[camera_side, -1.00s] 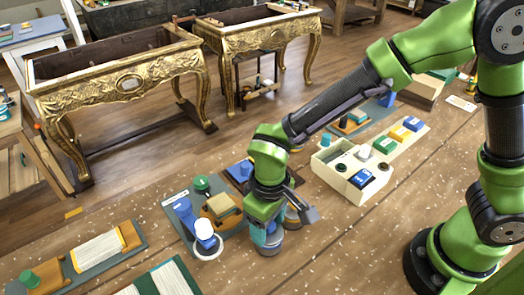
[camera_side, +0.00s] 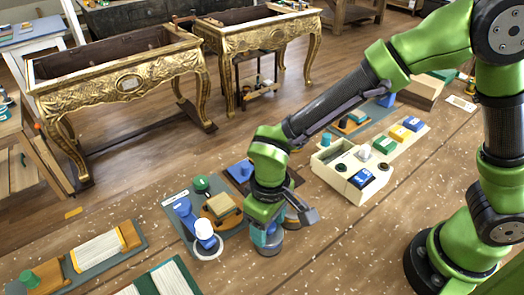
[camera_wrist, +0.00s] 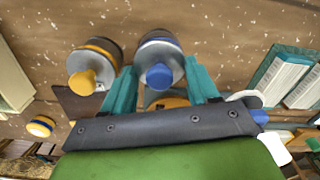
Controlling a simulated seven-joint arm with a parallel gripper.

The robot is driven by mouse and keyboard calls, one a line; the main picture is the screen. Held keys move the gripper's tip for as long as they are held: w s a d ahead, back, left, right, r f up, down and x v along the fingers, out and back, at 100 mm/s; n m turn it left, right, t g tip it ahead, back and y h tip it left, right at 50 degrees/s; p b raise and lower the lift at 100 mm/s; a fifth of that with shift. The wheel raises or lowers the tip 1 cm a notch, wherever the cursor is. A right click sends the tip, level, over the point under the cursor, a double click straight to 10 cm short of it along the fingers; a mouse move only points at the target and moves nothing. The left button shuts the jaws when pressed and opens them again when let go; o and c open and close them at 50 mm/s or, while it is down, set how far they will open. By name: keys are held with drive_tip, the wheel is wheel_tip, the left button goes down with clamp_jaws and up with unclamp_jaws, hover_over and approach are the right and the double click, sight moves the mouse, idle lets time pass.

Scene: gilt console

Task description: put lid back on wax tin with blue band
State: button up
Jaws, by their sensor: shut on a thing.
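The wax tin with the blue band (camera_wrist: 158,40) stands upright on the bench, beneath my gripper (camera_wrist: 160,66) in the wrist view. Its lid with a blue knob (camera_wrist: 160,77) lies between my two teal fingers, and my gripper is shut on it. The lid is over the tin and looks level with it; I cannot tell whether a small gap remains. In the side view, the grey tin (camera_side: 267,246) shows directly below my gripper (camera_side: 265,233), which hides the lid. A similar tin with a yellow band and yellow knob (camera_wrist: 83,79) stands beside it.
A cream caddy (camera_side: 335,175) stands to the right. A grey mat (camera_side: 180,222) with a blue stand, a white-topped item (camera_side: 204,230) and a wooden block lies to the left. Bare bench shows in front of the tin.

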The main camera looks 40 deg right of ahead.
idle(0.4)
drive_tip(key=o, duration=1.3)
drive_tip(key=shift+r, duration=3.55)
clamp_jaws()
drive_tip(key=shift+f, duration=0.1)
